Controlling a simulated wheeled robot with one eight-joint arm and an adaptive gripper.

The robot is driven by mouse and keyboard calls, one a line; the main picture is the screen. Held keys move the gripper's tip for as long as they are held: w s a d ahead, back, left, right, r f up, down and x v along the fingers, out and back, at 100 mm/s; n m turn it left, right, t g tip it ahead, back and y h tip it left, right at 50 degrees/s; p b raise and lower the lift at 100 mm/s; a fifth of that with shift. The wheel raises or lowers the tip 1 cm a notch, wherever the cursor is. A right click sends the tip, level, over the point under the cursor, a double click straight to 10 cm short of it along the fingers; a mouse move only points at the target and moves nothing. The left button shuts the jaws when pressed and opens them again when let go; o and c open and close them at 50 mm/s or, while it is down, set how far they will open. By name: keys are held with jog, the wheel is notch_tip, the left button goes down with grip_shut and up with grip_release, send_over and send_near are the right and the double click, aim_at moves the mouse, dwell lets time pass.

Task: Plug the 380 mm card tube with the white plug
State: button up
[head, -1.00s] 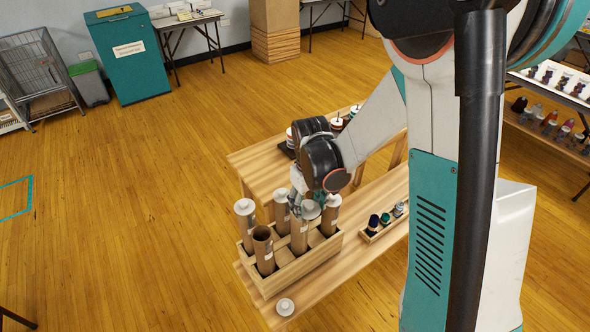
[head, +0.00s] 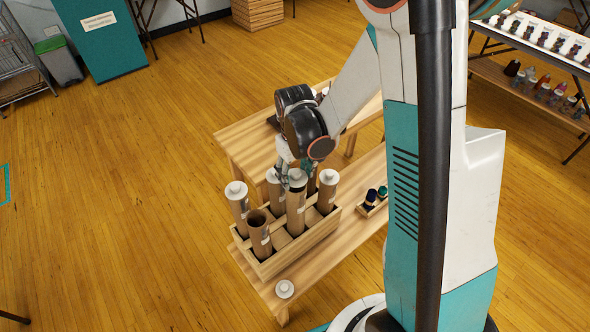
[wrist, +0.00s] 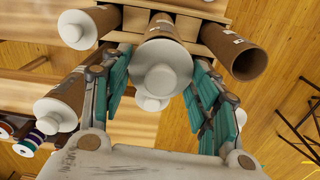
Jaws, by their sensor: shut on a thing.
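My gripper (head: 284,172) is shut on a brown card tube (head: 296,212) with a white plug (head: 297,177) in its top, standing in the wooden crate (head: 286,256). In the wrist view this plug (wrist: 158,78) sits between the teal fingers (wrist: 160,80). An open card tube (head: 259,236) stands at the crate's near left; its dark mouth also shows in the wrist view (wrist: 248,65). A loose white plug (head: 285,289) lies on the bench in front of the crate. Other white-topped tubes stand at left (head: 238,204) and right (head: 327,192). Tube lengths are not readable.
The crate stands on a low wooden bench (head: 347,234). A small tray of thread spools (head: 373,201) is to its right. A higher wooden surface (head: 250,140) lies behind. Bare bench is visible around the loose plug.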

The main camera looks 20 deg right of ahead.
aim_at(295, 174)
jog(key=shift+f+b, duration=0.45)
jog(key=shift+f, duration=0.6)
jog(key=shift+f+b, duration=0.55)
jog(key=shift+b, duration=0.35)
dwell(0.9)
jog(key=o, duration=0.5)
jog(key=shift+a+r+p, duration=0.1)
jog(key=shift+r+p, duration=3.5)
jog(key=shift+r, duration=1.9)
